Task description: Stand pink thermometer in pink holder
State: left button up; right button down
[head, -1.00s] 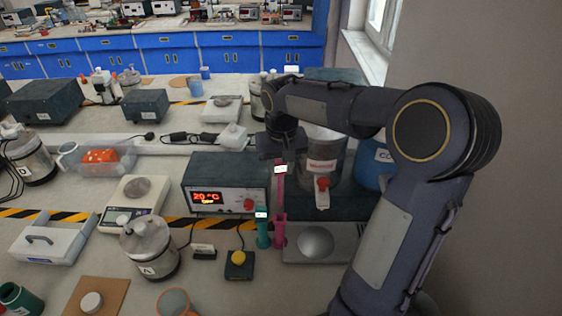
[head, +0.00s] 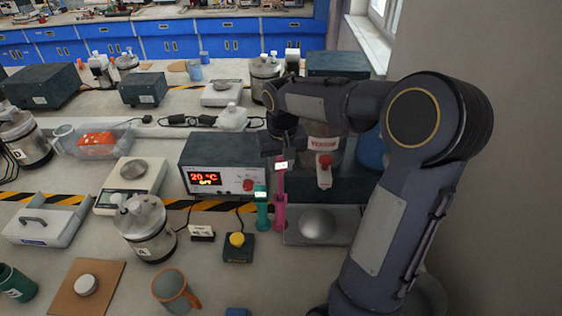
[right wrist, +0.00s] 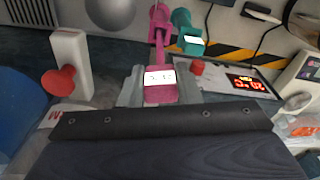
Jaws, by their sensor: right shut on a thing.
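My left gripper is not in view.
A teal thermometer in a teal holder (head: 262,216) stands close on the left. The temperature controller box (head: 222,165) is behind it. A plate with a silver dome (head: 318,224) is on the right, with a red-knobbed white valve (head: 324,172) behind.

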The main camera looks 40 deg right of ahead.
aim_at(281, 187)
jog(key=shift+f+b, duration=1.75)
jog(key=shift+f, duration=1.05)
jog(key=c, duration=1)
grip_release()
notch_tip(281, 187, up, 8)
jog(key=shift+s+a+f, duration=0.15)
jog(key=shift+s+a, duration=0.1)
jog(key=shift+s, duration=0.15)
